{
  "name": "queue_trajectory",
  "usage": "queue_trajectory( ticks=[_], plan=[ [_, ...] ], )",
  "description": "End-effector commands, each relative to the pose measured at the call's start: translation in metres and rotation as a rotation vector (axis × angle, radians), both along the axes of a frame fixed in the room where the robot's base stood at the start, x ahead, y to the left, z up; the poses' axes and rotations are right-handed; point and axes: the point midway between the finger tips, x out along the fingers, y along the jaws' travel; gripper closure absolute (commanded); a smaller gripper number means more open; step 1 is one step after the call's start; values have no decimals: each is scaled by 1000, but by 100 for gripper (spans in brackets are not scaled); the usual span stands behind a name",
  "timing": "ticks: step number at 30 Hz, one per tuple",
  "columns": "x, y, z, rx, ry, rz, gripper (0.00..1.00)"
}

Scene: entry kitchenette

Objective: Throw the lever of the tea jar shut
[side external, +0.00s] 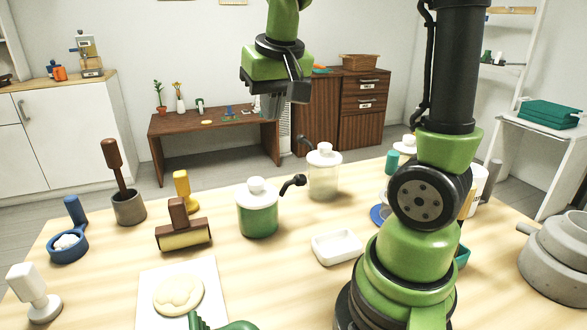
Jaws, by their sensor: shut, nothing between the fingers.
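A glass jar with green contents (257,222), which looks like the tea jar, stands upright on the table with a white knobbed lid. Its black lever (293,184) sticks out to the right and slightly up, away from the lid. A second jar (323,182) with pale contents stands behind it to the right. That jar's black lever (305,143) sticks up to its left. My gripper (272,106) is high above the table, apart from both jars. It is shut and empty, with its fingertips partly hidden by its own body.
A white dish (337,247) lies right of the green jar. A brown-and-yellow roller (182,229) and yellow stamp (183,189) stand left. A board (207,270) with dough lies in front, near a green handled thing (215,325). My arm hides part of the right side.

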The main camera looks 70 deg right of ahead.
Motion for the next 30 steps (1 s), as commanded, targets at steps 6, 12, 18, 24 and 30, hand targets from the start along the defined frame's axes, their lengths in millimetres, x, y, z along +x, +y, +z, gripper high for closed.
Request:
queue_trajectory(
  ticks=[6, 12, 18, 24, 30],
  plan=[
    [22, -63, -35, -66, 140, -127, 100],
    [26, -82, -49, -86, 178, -157, 100],
    [26, -89, -74, -84, 183, -157, 100],
    [29, -102, -115, -82, 183, -157, 100],
    [27, -114, -151, -83, 181, -158, 100]
  ],
)
